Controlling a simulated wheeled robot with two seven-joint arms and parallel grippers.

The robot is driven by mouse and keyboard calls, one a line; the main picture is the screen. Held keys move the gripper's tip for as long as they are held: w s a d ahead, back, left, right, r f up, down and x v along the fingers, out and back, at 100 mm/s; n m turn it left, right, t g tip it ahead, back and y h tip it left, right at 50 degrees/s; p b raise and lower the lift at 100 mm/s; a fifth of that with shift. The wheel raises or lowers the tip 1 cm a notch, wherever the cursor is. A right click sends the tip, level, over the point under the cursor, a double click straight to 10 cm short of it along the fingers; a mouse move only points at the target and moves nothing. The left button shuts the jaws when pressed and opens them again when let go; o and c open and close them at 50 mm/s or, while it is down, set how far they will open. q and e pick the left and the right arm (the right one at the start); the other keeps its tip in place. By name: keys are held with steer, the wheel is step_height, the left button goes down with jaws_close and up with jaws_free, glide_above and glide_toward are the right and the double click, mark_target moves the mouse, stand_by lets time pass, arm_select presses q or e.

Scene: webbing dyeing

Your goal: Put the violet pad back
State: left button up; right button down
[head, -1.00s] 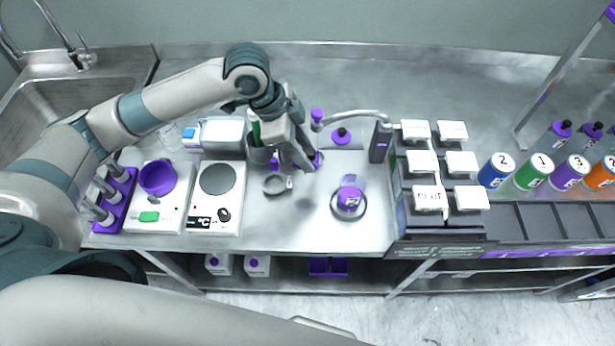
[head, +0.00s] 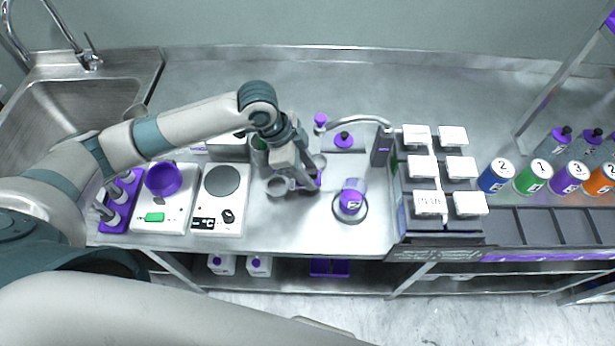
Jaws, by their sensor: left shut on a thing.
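My left gripper (head: 309,188) reaches down over the bench between the hotplate and the violet-labelled bottle. It is shut on a violet piece (head: 318,177), which looks like the violet pad. Only a small part of it shows beside the fingers, so its full shape is hidden. A small metal cup (head: 279,186) stands just left of the fingers. My right gripper is not in view.
A violet-labelled bottle (head: 351,198) stands on a round base to the right. A hotplate (head: 221,182) and a scale with a violet bowl (head: 163,180) stand left. A rack of white-lidded boxes (head: 421,166) and numbered cans (head: 533,176) stand right. Bare bench lies in front.

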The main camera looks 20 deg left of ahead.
arm_select(q)
steer(key=shift+f+p, duration=0.55)
steer(key=shift+f, duration=1.3)
steer(key=shift+f, duration=0.15)
steer(key=o, duration=1)
steer(key=shift+c, duration=0.2)
steer(key=shift+r, duration=0.2)
steer(key=shift+a+r, duration=0.25)
steer(key=shift+r, duration=0.3)
steer(key=b+v, duration=0.2)
steer(key=v, duration=0.8)
steer(key=shift+r+b, duration=0.35)
